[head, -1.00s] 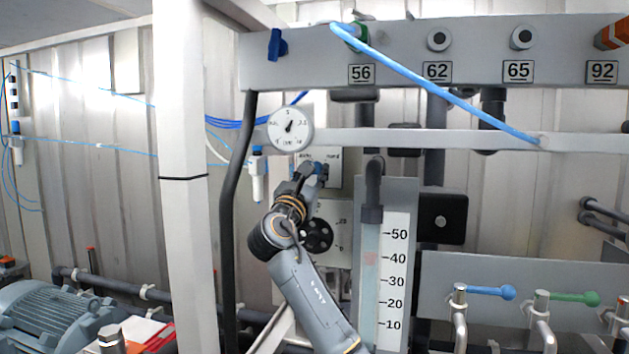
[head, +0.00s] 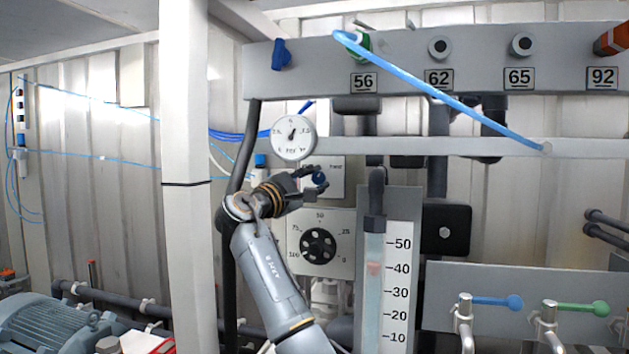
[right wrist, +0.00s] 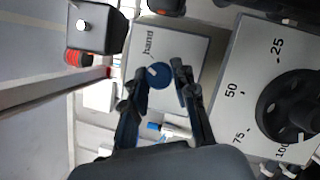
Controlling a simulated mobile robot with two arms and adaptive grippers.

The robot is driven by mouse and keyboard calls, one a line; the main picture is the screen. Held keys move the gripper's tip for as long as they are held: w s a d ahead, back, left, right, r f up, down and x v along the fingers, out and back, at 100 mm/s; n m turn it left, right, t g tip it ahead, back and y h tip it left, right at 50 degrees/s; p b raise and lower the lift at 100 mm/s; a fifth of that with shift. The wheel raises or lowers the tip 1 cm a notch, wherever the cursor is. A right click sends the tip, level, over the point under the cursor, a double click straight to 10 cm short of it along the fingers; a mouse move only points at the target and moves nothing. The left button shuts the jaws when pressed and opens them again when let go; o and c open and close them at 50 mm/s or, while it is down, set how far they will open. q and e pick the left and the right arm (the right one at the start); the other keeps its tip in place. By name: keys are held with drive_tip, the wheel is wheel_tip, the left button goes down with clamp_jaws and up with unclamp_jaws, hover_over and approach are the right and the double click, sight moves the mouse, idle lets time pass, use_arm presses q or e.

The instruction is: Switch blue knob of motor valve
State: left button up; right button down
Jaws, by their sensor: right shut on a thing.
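The blue knob (head: 319,179) is small and round and sits on a light plate (head: 337,178) marked "hand", below the round gauge. It also shows in the right wrist view (right wrist: 160,75), with a pale mark on its face. My right gripper (head: 318,183) comes from the left and is shut on the knob. In the right wrist view its two dark fingers (right wrist: 161,79) lie on either side of the knob. The plate's other marking is hidden behind the gripper in the head view. My left gripper is not in view.
Below the knob is a plate with a black handwheel (head: 319,246) and a number scale. The white gauge (head: 293,137) hangs just above. A graduated tube (head: 374,290) stands to the right. A white post (head: 184,200) stands to the left.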

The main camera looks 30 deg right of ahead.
drive_tip(key=shift+r+m+g+y+p, duration=0.1)
drive_tip(key=shift+m+g+y+p, duration=0.35)
drive_tip(key=shift+m, duration=1.15)
drive_tip(key=c, duration=1.1)
unclamp_jaws()
drive_tip(key=shift+o, duration=0.2)
